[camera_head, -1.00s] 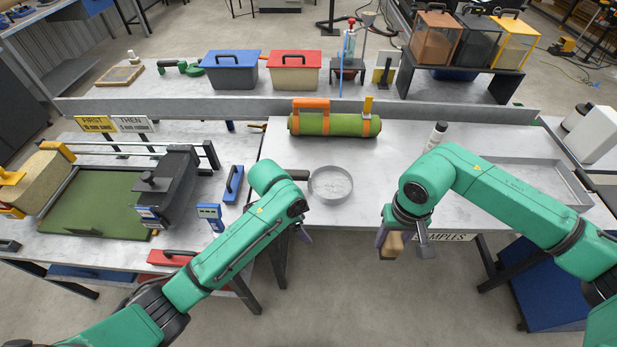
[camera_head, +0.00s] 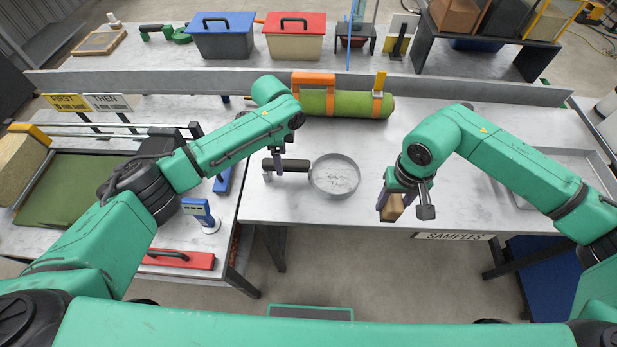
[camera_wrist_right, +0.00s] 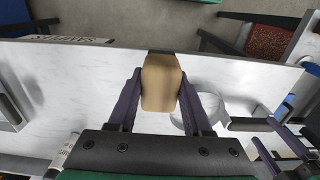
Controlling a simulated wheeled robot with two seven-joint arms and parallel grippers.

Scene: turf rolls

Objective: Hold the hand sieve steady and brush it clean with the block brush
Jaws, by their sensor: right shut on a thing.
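The hand sieve (camera_head: 335,176) is a round, shallow grey pan with a black handle (camera_head: 290,165) pointing left. It lies on the pale worktop near its front edge. My left gripper (camera_head: 272,170) is at the outer end of that handle. Its two fingers (camera_wrist_right: 264,132) show apart by the handle in the right wrist view, but contact is unclear. My right gripper (camera_wrist_right: 160,78) is shut on the tan block brush (camera_wrist_right: 161,90), which also shows in the head view (camera_head: 393,208). It holds the brush near the worktop's front edge, right of the sieve. The bristles are hard to make out.
A green turf roll (camera_head: 345,104) with orange straps lies behind the sieve, before a low grey ledge (camera_head: 240,86). A shallow tray (camera_head: 556,170) is at the right. A blue gauge (camera_head: 197,208) stands left. The worktop between sieve and brush is clear.

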